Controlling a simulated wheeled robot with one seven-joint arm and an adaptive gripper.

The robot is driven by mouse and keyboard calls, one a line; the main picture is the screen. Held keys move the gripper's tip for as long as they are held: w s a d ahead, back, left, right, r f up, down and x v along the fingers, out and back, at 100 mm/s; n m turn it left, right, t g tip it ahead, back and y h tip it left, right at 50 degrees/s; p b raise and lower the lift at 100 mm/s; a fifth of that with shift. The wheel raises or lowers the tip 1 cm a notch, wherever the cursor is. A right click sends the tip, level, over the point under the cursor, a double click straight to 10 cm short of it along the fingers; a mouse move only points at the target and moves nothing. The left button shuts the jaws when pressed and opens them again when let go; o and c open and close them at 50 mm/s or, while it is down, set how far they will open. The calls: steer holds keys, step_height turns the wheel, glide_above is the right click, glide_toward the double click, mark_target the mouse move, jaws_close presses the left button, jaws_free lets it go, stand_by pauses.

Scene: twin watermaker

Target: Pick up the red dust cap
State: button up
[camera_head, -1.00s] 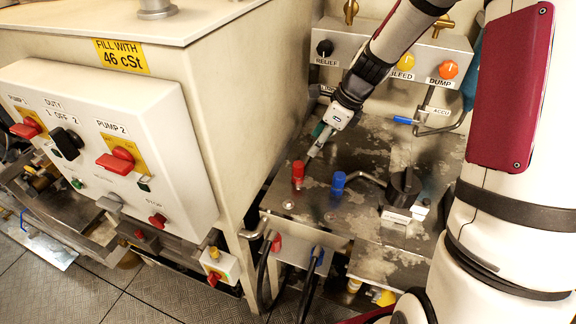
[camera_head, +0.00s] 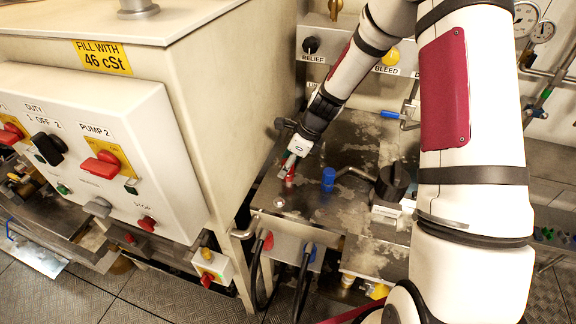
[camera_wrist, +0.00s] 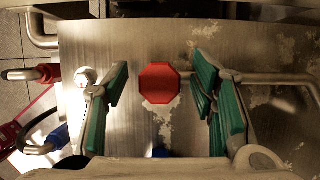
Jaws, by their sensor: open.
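The red dust cap (camera_wrist: 160,83) shows from above in the wrist view, as a red octagon between the open green-padded fingers of my gripper (camera_wrist: 160,95). Gaps show between the cap and both fingers. In the head view my gripper (camera_head: 289,167) points down at the red dust cap (camera_head: 290,178), whose upper part is partly hidden by the fingers. The cap stands on the worn metal plate (camera_head: 330,214). My gripper holds nothing.
A blue cap (camera_head: 328,178) stands just right of the red one. Behind it a bent pipe leads to a black knob (camera_head: 392,181). The white control panel (camera_head: 100,150) and cabinet stand to the left. A box with RELIEF and BLEED knobs (camera_head: 390,60) is at the back.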

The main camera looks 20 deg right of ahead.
steer(key=c, duration=0.9)
steer(key=shift+r, duration=0.4)
step_height(320, 180, up, 3)
steer(key=s+d, duration=0.1)
steer(key=s, duration=0.4)
steer(key=s+d, duration=0.1)
steer(key=s, duration=0.4)
steer(key=s+d+r, duration=0.1)
steer(key=s+d, duration=0.1)
steer(key=s, duration=0.3)
steer(key=shift+s+r, duration=0.1)
steer(key=shift+s, duration=0.15)
steer(key=shift+c, duration=0.3)
jaws_close()
